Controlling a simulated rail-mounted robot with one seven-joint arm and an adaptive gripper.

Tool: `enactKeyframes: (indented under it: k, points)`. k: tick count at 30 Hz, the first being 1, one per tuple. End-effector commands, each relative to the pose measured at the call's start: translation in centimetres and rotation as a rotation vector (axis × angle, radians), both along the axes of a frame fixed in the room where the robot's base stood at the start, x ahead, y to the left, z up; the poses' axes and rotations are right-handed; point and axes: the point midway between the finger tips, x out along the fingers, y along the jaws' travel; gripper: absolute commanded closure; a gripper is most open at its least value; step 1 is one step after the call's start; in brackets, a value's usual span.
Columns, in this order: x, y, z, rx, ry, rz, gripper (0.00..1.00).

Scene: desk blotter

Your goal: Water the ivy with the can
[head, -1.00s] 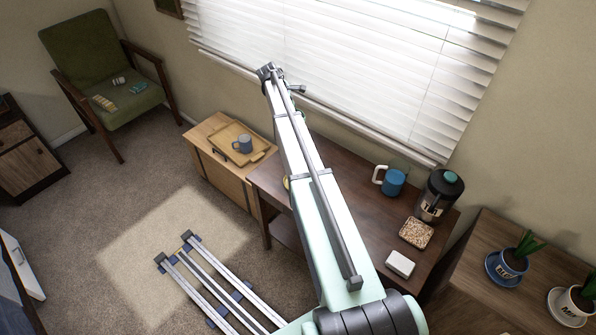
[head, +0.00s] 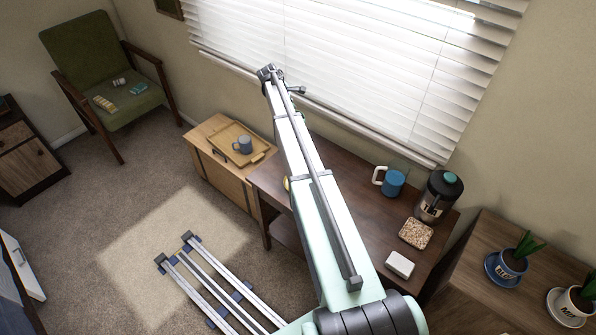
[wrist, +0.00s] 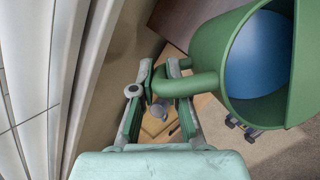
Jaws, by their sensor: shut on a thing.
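My gripper (wrist: 155,95) is shut on the handle (wrist: 190,85) of a green watering can (wrist: 208,50) in the wrist view. The can's open top faces the camera, with a blue surface (wrist: 262,55) inside that looks like water. The can's spout is not clearly visible. In the head view my arm hides the gripper and nearly all of the can. Two potted plants with green strap-like leaves stand at the right of the head view: one in a blue pot (head: 512,262), one in a white pot (head: 581,300). Their labels are too small to read surely, so I cannot tell which is the ivy.
Window blinds (head: 340,70) stand close behind my arm. A tray (head: 262,153) with a mug lies on the low cabinet.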

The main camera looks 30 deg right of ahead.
Motion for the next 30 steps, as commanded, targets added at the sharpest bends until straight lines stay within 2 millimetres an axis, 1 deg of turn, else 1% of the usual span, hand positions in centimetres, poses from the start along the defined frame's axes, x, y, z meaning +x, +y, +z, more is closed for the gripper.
enactKeyframes:
  k: [1, 3, 6, 8, 11, 24, 30]
  points:
    - [1.9, -0.8, -0.7, 0.022, 0.05, -0.001, 1.0]
    - [2.7, -1.2, -2.7, 0.056, 0.127, -0.002, 1.0]
    - [3.4, -1.5, -5.3, 0.103, 0.229, -0.001, 1.0]
    - [3.1, -1.4, -6.1, 0.116, 0.261, -0.002, 1.0]
    - [2.6, -1.2, -6.3, 0.117, 0.263, 0.0, 1.0]
    - [3.3, -1.5, -8.1, 0.152, 0.336, -0.002, 1.0]
    - [3.1, -1.5, -8.3, 0.155, 0.34, -0.001, 1.0]
